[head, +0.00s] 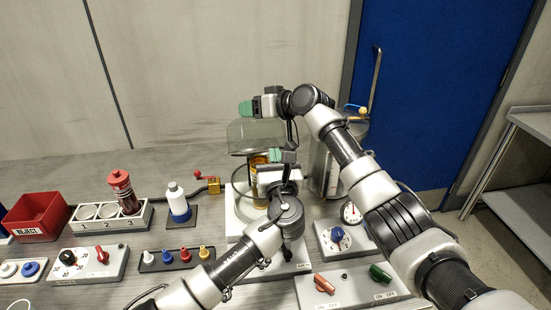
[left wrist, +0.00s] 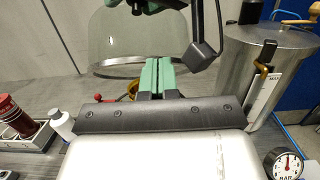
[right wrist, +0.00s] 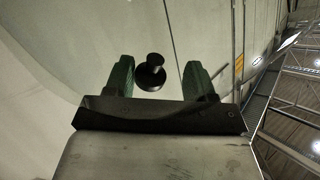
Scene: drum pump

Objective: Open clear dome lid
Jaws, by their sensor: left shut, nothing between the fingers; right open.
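The clear dome lid (head: 240,135) stands above the white base (head: 240,222), over an amber jar (head: 259,186). Its rim appears high above the base, and its lower edge also shows in the left wrist view (left wrist: 115,66). My right gripper (head: 245,107) is open at the dome's top. In the right wrist view, the dome's black knob (right wrist: 150,74) appears between its parted green fingers; contact cannot be told. My left gripper (head: 284,156) is shut and empty in front of the dome, its green fingers together in the left wrist view (left wrist: 161,76).
A metal tank (head: 325,170) with a gauge (head: 351,213) stands close on the right. Control panels with knobs (head: 338,235) line the front. A white bottle (head: 178,203), a red-capped jar (head: 123,190) and a red bin (head: 36,214) stand to the left.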

